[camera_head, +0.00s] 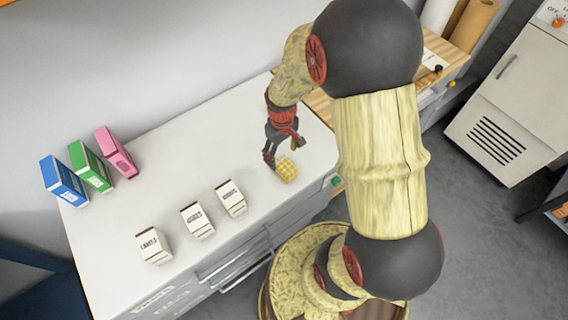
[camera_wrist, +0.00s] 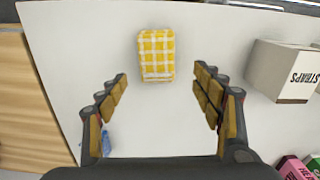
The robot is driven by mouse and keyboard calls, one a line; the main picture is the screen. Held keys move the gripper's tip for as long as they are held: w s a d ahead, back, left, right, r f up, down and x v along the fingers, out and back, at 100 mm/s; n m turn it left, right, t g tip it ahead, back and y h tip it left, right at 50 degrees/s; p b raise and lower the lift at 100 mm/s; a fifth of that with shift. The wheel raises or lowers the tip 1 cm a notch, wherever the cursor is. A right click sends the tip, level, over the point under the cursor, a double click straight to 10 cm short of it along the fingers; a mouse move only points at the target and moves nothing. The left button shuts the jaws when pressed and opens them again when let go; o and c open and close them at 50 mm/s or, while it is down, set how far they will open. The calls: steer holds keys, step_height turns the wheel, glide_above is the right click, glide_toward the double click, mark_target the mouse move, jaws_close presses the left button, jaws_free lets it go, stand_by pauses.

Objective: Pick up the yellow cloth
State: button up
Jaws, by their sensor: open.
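The yellow cloth (camera_head: 286,168) is a small yellow-and-white checked block of folded fabric on the white worktop. It lies near the worktop's front edge, close to its right end. In the wrist view the cloth (camera_wrist: 156,55) is upright in the upper middle, just beyond the fingertips and roughly between their lines. My gripper (camera_head: 284,150) is above the worktop right beside the cloth in the head view. In the wrist view my gripper (camera_wrist: 161,78) has its two fingers spread wide with nothing between them.
Several white boxes stand along the worktop's front, one marked STRAPS (camera_wrist: 285,70). Blue (camera_head: 64,181), green (camera_head: 90,166) and pink (camera_head: 116,152) boxes stand at the back left. A small blue item (camera_wrist: 106,143) lies by the left finger. The worktop (camera_head: 190,160) is clear between the box rows.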

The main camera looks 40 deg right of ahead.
mark_target(285, 164)
steer(key=f, duration=0.3)
steer(key=f+b, duration=0.1)
steer(key=f, duration=0.1)
steer(key=f+b, duration=0.1)
steer(key=f, duration=0.2)
steer(key=shift+s+d+f, duration=0.3)
steer(key=shift+s, duration=0.05)
steer(key=shift+r, duration=0.1)
steer(key=shift+c, duration=1.1)
steer(key=c, duration=1)
